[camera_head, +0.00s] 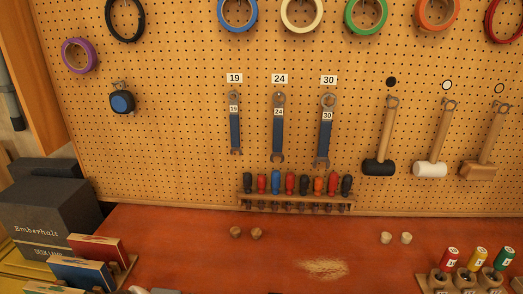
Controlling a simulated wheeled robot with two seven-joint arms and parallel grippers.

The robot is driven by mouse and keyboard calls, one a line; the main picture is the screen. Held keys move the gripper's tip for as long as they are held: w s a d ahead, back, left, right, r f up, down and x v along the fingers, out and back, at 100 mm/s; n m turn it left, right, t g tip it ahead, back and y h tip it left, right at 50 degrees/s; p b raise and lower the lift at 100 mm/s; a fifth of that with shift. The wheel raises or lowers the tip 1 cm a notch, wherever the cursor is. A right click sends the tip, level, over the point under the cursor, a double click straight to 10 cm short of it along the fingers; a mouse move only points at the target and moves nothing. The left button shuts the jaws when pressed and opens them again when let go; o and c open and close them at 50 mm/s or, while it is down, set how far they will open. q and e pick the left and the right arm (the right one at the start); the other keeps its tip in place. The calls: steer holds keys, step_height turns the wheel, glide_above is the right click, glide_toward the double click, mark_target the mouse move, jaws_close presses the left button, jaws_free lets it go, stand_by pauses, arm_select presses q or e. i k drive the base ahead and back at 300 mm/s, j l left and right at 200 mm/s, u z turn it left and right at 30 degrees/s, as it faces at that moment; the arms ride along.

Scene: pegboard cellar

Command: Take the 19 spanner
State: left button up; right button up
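The 19 spanner (235,128) hangs upright on the pegboard below a "19" label (234,78). It is the smallest of three spanners, with a blue handle, grey ends and a white "19" tag. The 24 spanner (278,135) hangs just to its right, and the larger 30 spanner (325,138) hangs right of that. Neither of my grippers is clearly visible in the head view.
A rack (296,199) of several screwdrivers sits below the spanners. Three mallets hang at right, the black one (379,167) nearest. A tape measure (122,102) hangs at left. The red bench (200,260) is mostly clear in the middle, with sawdust (323,268) and small wooden pieces.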

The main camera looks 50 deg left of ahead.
mark_target(234, 119)
steer(key=u, duration=1.55)
